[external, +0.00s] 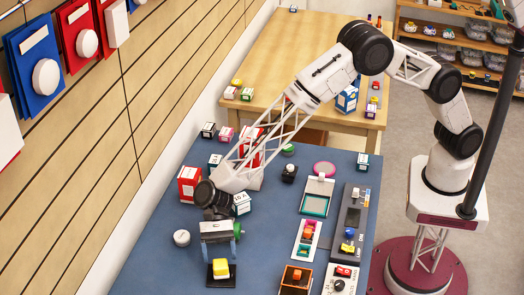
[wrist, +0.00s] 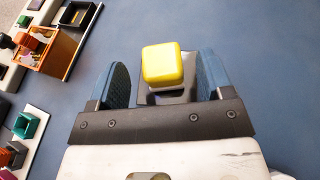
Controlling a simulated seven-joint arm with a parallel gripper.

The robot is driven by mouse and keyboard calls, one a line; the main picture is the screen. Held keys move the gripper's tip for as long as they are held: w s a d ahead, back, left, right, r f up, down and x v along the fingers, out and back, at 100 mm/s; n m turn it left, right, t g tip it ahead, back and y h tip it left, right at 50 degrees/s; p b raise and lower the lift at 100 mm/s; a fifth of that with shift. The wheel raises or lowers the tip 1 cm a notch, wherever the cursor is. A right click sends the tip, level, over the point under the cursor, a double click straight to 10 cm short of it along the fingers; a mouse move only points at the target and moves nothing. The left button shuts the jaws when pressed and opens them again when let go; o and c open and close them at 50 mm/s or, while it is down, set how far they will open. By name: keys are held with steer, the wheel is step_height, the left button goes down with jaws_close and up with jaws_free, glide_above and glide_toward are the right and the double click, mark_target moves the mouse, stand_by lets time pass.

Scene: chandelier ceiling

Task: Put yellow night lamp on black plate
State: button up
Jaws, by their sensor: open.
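The lamp also shows in the wrist view (wrist: 167,64), upright between the fingers. My gripper (external: 219,250) is open just behind the lamp in the external view. In the wrist view its two blue finger pads (wrist: 163,80) stand apart on either side of the lamp, with visible gaps. The gripper partly hides the plate, and exact contact under the lamp is hard to see.
The blue table (external: 150,262) is clear around the plate's left side. A white round object (external: 181,238) lies to the left. An orange box (external: 296,279) and several gadgets stand to the right. Red and white boxes (external: 189,184) stand behind my gripper.

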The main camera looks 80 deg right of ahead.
steer(key=shift+r, duration=2.95)
steer(key=s+d+r+n+t+h, duration=0.1)
steer(key=d+r+n, duration=0.1)
steer(key=d+r, duration=0.7)
steer(key=s+d+r+n+t+h, duration=0.15)
steer(key=d+r, duration=0.25)
steer(key=d, duration=0.8)
steer(key=s+d+r+n+h, duration=0.1)
steer(key=s+d+r, duration=0.2)
steer(key=d, duration=0.4)
steer(key=s+d+r+n+t+h, duration=0.1)
steer(key=s+d+r, duration=0.15)
steer(key=d, duration=0.45)
steer(key=s+d+r+n+h, duration=0.1)
steer(key=s+d+r+n, duration=0.1)
steer(key=s+d+r, duration=0.3)
steer(key=s+d+f+n+t+h, duration=0.1)
steer(key=s+d+n+t+h, duration=0.1)
steer(key=s+d, duration=1.2)
steer(key=s+d+f+n+t+h, duration=0.2)
steer(key=s+d+n+h, duration=0.2)
steer(key=s+d, duration=1.1)
steer(key=d+h, duration=0.1)
steer(key=d, duration=0.2)
steer(key=shift+d, duration=0.2)
